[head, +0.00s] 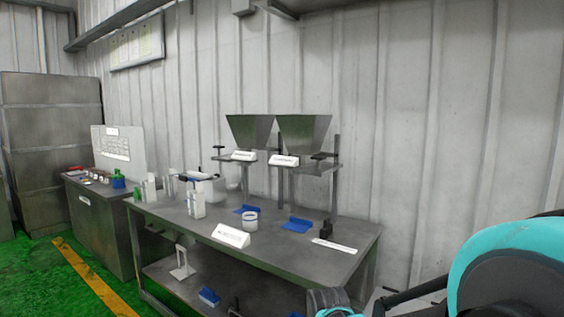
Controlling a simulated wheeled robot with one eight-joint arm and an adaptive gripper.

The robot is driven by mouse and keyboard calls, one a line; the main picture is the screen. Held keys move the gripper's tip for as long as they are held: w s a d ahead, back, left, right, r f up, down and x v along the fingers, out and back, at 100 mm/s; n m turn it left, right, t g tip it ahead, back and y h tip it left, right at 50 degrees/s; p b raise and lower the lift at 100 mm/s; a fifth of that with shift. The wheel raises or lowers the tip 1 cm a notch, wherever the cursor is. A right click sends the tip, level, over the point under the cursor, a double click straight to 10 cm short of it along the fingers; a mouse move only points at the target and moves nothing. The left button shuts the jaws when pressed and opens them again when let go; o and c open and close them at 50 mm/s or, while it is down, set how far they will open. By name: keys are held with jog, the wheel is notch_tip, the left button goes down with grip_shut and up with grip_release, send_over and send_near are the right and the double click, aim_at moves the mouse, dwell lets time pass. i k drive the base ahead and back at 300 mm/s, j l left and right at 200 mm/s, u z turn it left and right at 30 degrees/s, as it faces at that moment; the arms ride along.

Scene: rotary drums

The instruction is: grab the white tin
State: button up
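A small white tin (250,220) stands upright on the metal work table (300,250), a little right of the table's middle and below the two hoppers. It looks like a short round can with a darker band near its top. Parts of my own teal and black arm fill the lower right corner, in front of the table's right end. The fingers of my gripper do not show. No part of my arm touches the tin in this view.
Blue scoops (297,224) lie beside the tin, with a white sign (231,235) in front. White bottles (196,204) stand on the left. Metal hoppers (303,133) on stands rise behind. A lower shelf holds a blue item (209,296). Green floor (60,285) is clear at left.

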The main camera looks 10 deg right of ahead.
aim_at(249, 219)
jog(key=z, duration=0.65)
jog(key=i+j+z, duration=0.1)
jog(key=j+z, duration=1.15)
jog(key=j, duration=0.25)
